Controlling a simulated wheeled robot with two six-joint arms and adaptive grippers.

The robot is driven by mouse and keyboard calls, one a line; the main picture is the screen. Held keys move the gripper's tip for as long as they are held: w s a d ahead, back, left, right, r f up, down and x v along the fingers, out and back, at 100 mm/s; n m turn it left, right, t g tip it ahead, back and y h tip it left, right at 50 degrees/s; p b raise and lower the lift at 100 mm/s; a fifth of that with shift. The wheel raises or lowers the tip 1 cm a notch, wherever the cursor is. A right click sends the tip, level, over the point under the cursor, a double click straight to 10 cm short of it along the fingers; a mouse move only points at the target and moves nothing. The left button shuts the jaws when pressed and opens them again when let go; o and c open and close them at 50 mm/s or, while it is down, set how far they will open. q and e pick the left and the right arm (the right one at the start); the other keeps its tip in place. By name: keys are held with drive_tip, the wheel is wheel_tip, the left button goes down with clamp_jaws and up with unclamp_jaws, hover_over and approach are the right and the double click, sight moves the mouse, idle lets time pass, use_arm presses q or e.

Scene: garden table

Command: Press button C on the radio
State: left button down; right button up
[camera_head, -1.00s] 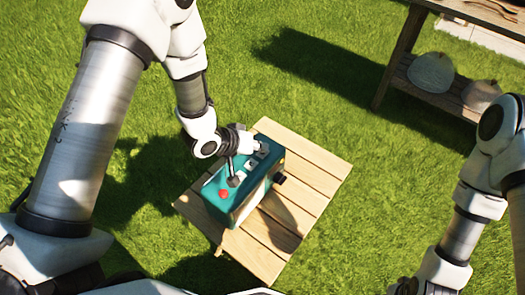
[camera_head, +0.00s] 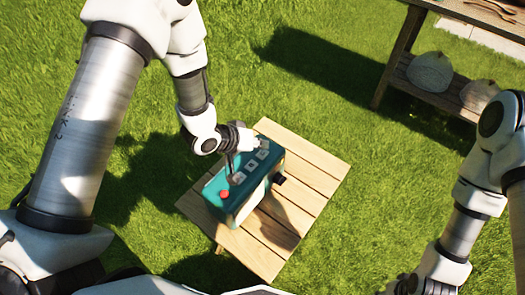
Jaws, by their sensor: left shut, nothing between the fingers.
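The radio (camera_head: 246,199) is a teal box with a pale side, standing on a small wooden table. Its top carries a red knob (camera_head: 224,194) at the near-left end and a row of light square buttons, with one button (camera_head: 251,163) near the middle. The letters are too small to read. My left gripper (camera_head: 233,175) is shut and empty, pointing down over the radio's top. Its tip is at or just above the button nearest the red knob; I cannot tell whether it touches. The gripper partly hides the radio's far-left edge. My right gripper (camera_head: 403,286) is barely visible at the bottom edge.
The slatted wooden table (camera_head: 312,172) has bare boards right of and in front of the radio. A dark knob sticks out of the radio's right side. Grass surrounds the table. A wooden bench (camera_head: 398,58) with pale round objects on its lower shelf stands at the upper right.

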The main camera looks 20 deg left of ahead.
sight(260, 154)
use_arm(q)
drive_tip(key=shift+r+p, duration=1.95)
drive_tip(key=shift+r, duration=0.4)
drive_tip(key=shift+f, duration=0.1)
drive_tip(key=c, duration=1.8)
unclamp_jaws()
drive_tip(key=shift+c, duration=0.2)
